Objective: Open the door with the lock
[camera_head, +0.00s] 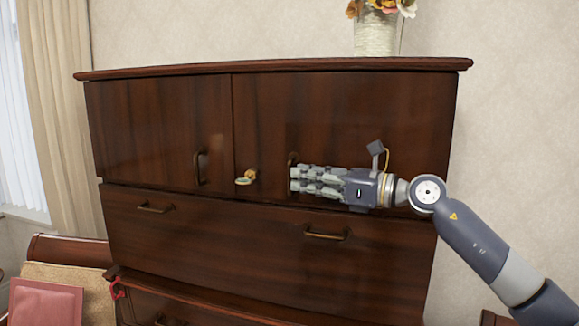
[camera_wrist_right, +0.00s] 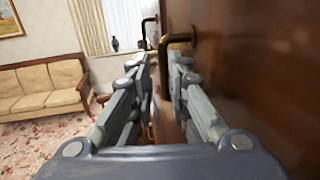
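The dark wooden cabinet (camera_head: 340,120) has two upper doors. The right door's brass handle (camera_head: 291,162) is upright near its left edge, and it also shows in the right wrist view (camera_wrist_right: 178,39). A brass lock with a pale greenish piece (camera_head: 245,177) sits low beside that handle, near the seam between the doors. My right gripper (camera_head: 294,182) points left at the right door's handle. In the right wrist view its fingers (camera_wrist_right: 160,68) are apart, with the handle's bar at the gap between their tips; contact is unclear. My left gripper is out of view.
The left door (camera_head: 155,125) has its own handle (camera_head: 200,167). A wide drawer with two handles (camera_head: 327,236) lies below. A flower vase (camera_head: 375,33) stands on top. A chair with a pink cushion (camera_head: 45,303) is at lower left. A sofa (camera_wrist_right: 42,88) shows in the wrist view.

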